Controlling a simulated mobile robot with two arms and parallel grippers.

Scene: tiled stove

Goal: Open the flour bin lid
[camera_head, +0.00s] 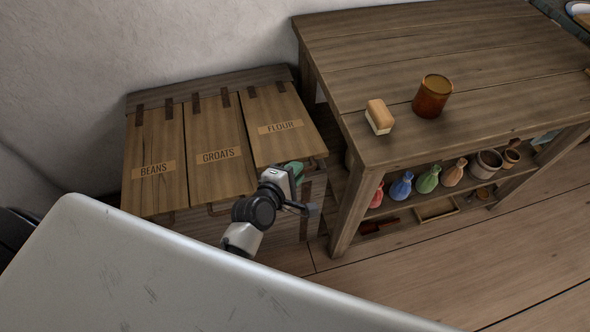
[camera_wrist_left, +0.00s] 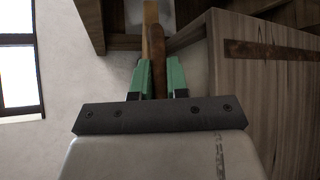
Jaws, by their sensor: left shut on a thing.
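The flour bin lid (camera_head: 272,105) is the rightmost of the plank lids on the wooden bin chest, labelled FLOUR. Its front edge shows higher in the picture than the groats lid's front edge beside it, so it looks slightly raised. My left gripper (camera_head: 296,172) is at the front edge of this lid. In the left wrist view, the green fingers of my left gripper (camera_wrist_left: 158,78) are closed on a narrow brown bar, which looks like the lid's handle (camera_wrist_left: 158,62). The head view hides this contact behind the gripper. My right gripper is not in view.
The groats lid (camera_head: 217,170) and beans lid (camera_head: 152,190) lie shut to the left. A wooden table (camera_head: 455,60) stands close on the right, with a block (camera_head: 379,116) and an amber cup (camera_head: 432,96). Its shelf holds several small bottles. A wall is behind.

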